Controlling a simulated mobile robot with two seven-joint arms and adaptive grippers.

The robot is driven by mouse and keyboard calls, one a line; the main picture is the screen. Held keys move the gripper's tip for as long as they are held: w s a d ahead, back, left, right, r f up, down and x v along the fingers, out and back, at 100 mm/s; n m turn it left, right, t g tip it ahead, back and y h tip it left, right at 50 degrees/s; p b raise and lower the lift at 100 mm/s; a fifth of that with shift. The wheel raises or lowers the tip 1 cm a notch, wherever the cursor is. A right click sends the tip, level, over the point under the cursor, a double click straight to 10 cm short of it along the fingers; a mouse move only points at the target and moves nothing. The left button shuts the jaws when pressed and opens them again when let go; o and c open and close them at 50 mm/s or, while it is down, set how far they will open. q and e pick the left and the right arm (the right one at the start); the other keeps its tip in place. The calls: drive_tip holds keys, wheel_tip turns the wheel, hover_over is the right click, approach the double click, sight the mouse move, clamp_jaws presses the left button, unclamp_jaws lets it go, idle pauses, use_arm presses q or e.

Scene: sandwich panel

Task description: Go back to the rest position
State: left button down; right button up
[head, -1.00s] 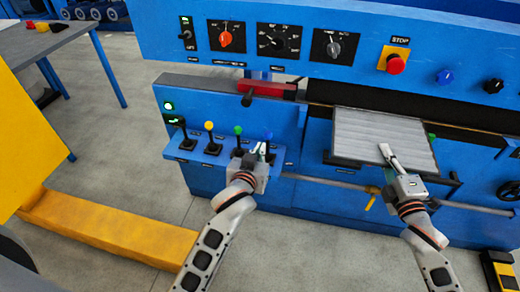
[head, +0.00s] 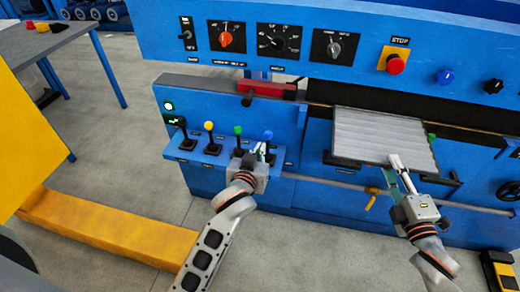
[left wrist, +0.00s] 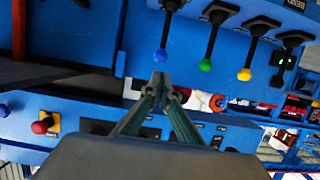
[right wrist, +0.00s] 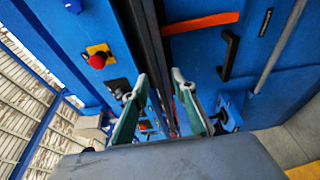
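My left gripper (head: 260,148) is at the lever shelf, close to the blue-knobbed lever (head: 268,135). In the left wrist view its fingertips (left wrist: 161,82) meet with nothing between them, just below the blue knob (left wrist: 160,55); I cannot tell if they touch it.
The blue machine carries dials and a red stop button (head: 396,64) above my arms. Yellow (head: 208,127) and green (head: 238,131) levers stand left of my left gripper. A yellow valve handle (head: 371,200) is left of my right gripper.

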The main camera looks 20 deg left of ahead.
drive_tip(key=v, duration=0.6)
